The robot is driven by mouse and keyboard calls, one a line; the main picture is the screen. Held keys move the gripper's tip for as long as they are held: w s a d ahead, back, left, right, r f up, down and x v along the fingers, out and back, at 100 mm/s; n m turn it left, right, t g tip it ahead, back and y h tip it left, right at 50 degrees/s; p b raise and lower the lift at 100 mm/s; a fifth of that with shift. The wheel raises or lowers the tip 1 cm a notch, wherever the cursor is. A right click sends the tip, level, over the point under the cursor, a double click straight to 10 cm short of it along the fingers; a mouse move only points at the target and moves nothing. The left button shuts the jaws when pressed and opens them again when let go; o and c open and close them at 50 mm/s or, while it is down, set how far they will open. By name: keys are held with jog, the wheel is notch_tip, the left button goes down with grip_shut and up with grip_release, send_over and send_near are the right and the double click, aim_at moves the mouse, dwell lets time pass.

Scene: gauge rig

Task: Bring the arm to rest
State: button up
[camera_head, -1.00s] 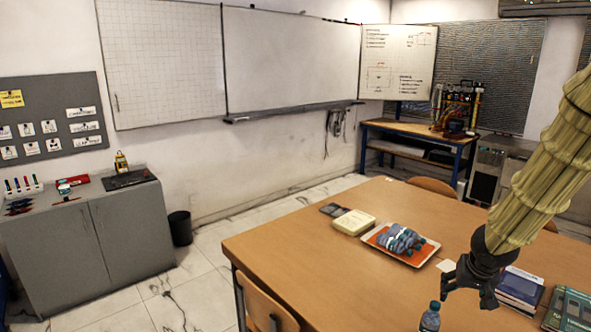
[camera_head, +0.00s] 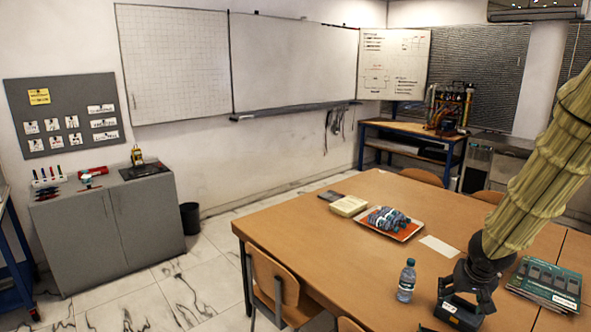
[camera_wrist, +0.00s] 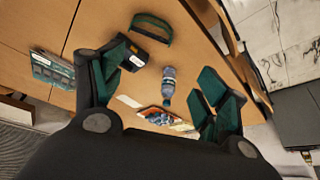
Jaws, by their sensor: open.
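My arm, in a ribbed tan sleeve, comes down from the upper right in the head view. My gripper (camera_head: 468,292) is black and points down over the near right part of the wooden table (camera_head: 340,220). In the wrist view my gripper (camera_wrist: 163,65) shows its green-padded fingers spread wide, with nothing held between them. A dark box with a pale label (camera_head: 460,313) is below the gripper in the head view; whether they touch I cannot tell.
A water bottle (camera_head: 406,281) stands left of my gripper. An orange tray (camera_head: 410,232) with a blue-grey bundle, a cream box (camera_head: 348,206) and books (camera_head: 545,284) lie on the table. A chair (camera_head: 276,285) stands at the near edge. Open floor lies left.

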jog(key=s+a+f+g+y+b, duration=0.1)
jog(key=s+a+f, duration=0.15)
jog(key=f, duration=0.45)
jog(key=s+a+f+n+b, duration=0.1)
jog(key=s+a+f, duration=0.1)
jog(key=a+f, duration=0.3)
jog(key=s+a+f+g+y+b, duration=0.1)
jog(key=s+a+f, duration=0.1)
jog(key=f, duration=0.6)
jog(key=s+a+f+n+g+b, duration=0.1)
jog(key=s+a+f+b, duration=0.2)
jog(key=s+f, duration=1)
jog(key=s+a+f+n+g+b, duration=0.1)
jog(key=s+a+f+b, duration=0.2)
jog(key=s+f, duration=1)
jog(key=s+a, duration=0.1)
jog(key=a, duration=0.2)
jog(key=shift+s+f+n+g+b, duration=0.2)
jog(key=shift+s+n+g+b, duration=0.1)
